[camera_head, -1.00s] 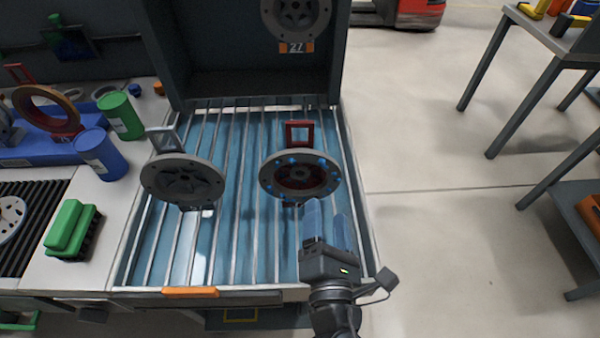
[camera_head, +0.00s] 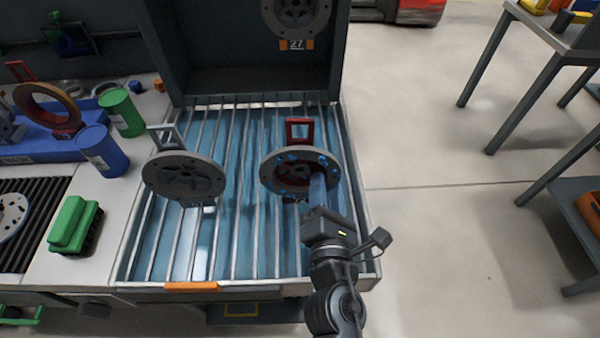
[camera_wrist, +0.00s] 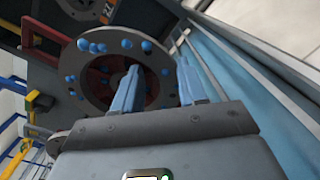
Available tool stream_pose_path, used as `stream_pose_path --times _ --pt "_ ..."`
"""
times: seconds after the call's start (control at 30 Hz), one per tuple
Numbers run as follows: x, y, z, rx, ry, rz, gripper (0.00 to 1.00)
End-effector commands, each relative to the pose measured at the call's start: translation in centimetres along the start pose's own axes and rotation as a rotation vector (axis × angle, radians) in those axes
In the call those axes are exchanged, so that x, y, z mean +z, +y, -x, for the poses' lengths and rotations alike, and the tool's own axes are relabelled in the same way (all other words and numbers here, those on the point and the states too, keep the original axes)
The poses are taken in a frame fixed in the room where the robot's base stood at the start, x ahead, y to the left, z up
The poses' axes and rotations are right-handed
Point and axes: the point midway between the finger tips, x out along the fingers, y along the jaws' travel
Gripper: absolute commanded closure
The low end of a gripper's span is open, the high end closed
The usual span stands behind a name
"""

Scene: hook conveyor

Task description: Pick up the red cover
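The red cover (camera_head: 297,173) is a round disc with a grey rim, a red inner face and several blue dots. It stands on a red frame-like holder (camera_head: 300,128) above the slatted blue tray. In the wrist view the cover (camera_wrist: 78,66) fills the upper middle, with its dotted face toward me. My gripper (camera_head: 318,184) is at the cover's lower right. In the wrist view its two blue fingers (camera_wrist: 160,78) are apart. One overlaps the cover's face and the other lies beyond its right rim. I cannot tell whether they touch it.
A grey cover (camera_head: 185,178) stands to the left on the same slatted tray (camera_head: 232,250). The floor at right is clear up to a table.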

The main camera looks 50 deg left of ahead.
Motion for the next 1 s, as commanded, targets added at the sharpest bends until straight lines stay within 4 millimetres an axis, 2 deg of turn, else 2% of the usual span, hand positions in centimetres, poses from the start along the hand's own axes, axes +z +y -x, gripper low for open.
stream_pose_path --times 0.07,0.33,0.73,1.0 --pt "0.0 0.0 0.0 0.000 0.000 0.000 0.67" --pt "0.0 -0.1 0.0 -0.001 0.000 0.000 0.92" --pt "0.6 0.7 -0.2 0.005 -0.004 -0.002 0.93" --pt "2.8 3.2 -0.7 0.002 -0.007 -0.002 0.93"
